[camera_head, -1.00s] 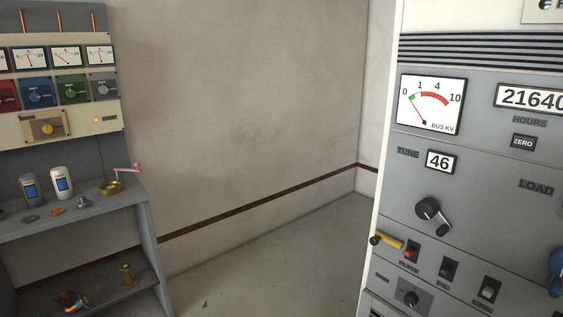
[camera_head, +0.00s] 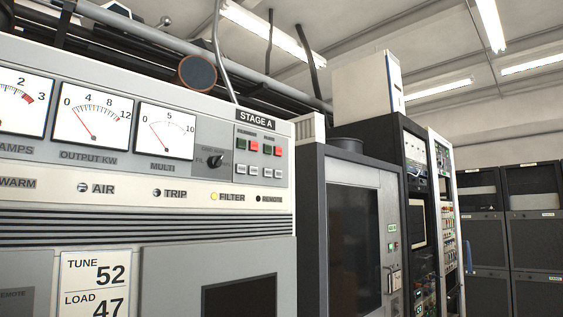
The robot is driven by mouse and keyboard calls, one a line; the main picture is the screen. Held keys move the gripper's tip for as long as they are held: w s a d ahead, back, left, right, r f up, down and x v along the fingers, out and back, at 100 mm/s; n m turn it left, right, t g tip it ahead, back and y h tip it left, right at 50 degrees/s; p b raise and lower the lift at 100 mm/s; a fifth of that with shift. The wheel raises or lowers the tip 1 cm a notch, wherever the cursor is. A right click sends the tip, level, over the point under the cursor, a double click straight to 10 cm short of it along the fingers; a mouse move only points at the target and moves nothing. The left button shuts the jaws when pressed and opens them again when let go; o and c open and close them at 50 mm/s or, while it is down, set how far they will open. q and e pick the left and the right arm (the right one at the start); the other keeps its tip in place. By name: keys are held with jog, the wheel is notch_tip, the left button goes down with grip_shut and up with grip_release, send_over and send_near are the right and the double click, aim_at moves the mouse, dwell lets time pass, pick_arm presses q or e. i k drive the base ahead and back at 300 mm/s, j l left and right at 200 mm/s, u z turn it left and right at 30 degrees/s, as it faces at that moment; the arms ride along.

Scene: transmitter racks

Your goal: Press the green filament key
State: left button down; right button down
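The transmitter cabinet marked STAGE A (camera_head: 255,118) fills the left of the head view. Its upper panel holds a small block of keys. One green key (camera_head: 241,144) is at the left of the block with a red key (camera_head: 253,147) beside it. A second green key (camera_head: 266,149) and another red key (camera_head: 278,151) are to the right. The small labels above the keys are too blurred to read, so I cannot tell which green key is the filament one. Neither of my grippers is in view.
A selector knob (camera_head: 215,160) is left of the keys, and meters (camera_head: 165,132) are further left. A dark-framed cabinet (camera_head: 353,240) and equipment racks stand to the right. Pipes (camera_head: 150,50) run above the cabinet.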

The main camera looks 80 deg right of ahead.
aim_at(242, 143)
jog(key=z, duration=2.6)
